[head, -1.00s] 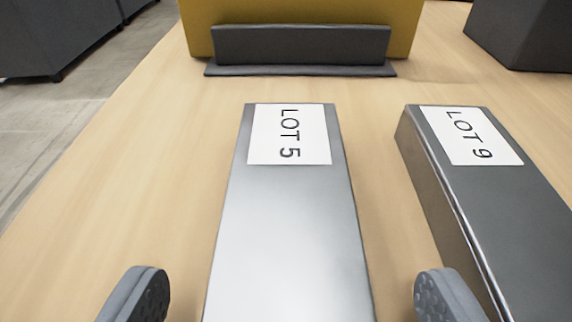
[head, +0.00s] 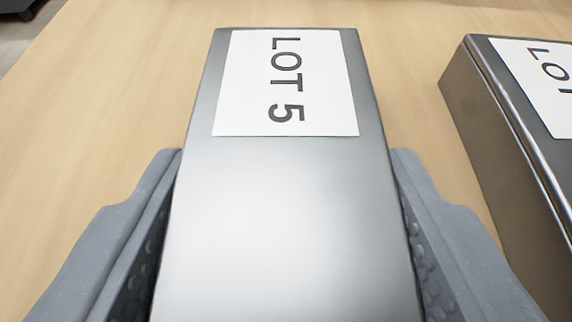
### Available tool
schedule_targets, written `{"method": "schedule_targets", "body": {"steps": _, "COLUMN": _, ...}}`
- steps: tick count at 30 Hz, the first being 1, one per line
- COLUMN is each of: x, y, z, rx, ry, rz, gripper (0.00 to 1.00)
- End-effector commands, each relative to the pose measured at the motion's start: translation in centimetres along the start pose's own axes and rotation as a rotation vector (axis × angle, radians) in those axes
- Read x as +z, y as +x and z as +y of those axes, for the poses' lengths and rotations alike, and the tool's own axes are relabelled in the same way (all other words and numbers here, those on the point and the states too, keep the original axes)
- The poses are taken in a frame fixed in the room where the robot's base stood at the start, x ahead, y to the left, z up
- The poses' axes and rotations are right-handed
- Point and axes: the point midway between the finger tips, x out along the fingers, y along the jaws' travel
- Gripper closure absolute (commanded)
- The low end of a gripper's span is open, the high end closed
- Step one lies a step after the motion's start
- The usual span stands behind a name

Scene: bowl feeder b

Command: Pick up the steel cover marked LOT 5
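The steel cover marked LOT 5 (head: 285,210) lies on the wooden table in the middle of the head view, its white label facing up near the far end. My gripper (head: 288,165) straddles it, one grey finger along each long side. The fingers are close to the cover's sides; a thin dark gap seems to show along the left side, and contact on the right cannot be made out. The near end of the cover runs out of the bottom of the view.
A second steel cover (head: 500,130), its label partly cut off, lies to the right, close to my right finger. The wooden table (head: 110,110) is clear to the left. The floor shows at the top left corner.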

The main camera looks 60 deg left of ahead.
Motion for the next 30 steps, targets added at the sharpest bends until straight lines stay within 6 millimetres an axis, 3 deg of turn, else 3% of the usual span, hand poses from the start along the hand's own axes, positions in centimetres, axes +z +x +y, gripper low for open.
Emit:
{"method": "schedule_targets", "body": {"steps": 2, "x": 0.0, "y": 0.0, "z": 0.0, "rx": 0.0, "ry": 0.0, "rz": 0.0, "gripper": 0.82}}
{"method": "schedule_targets", "body": {"steps": 14, "x": -0.6, "y": -0.3, "z": 0.0, "rx": 0.001, "ry": 0.0, "rz": 0.0, "gripper": 0.82}}
{"method": "schedule_targets", "body": {"steps": 22, "x": -3.9, "y": -1.7, "z": 0.1, "rx": 0.003, "ry": -0.003, "rz": -0.002, "gripper": 0.82}}
{"method": "schedule_targets", "body": {"steps": 30, "x": -4.6, "y": 0.5, "z": -3.9, "rx": -0.003, "ry": 0.005, "rz": -0.003, "gripper": 0.82}}
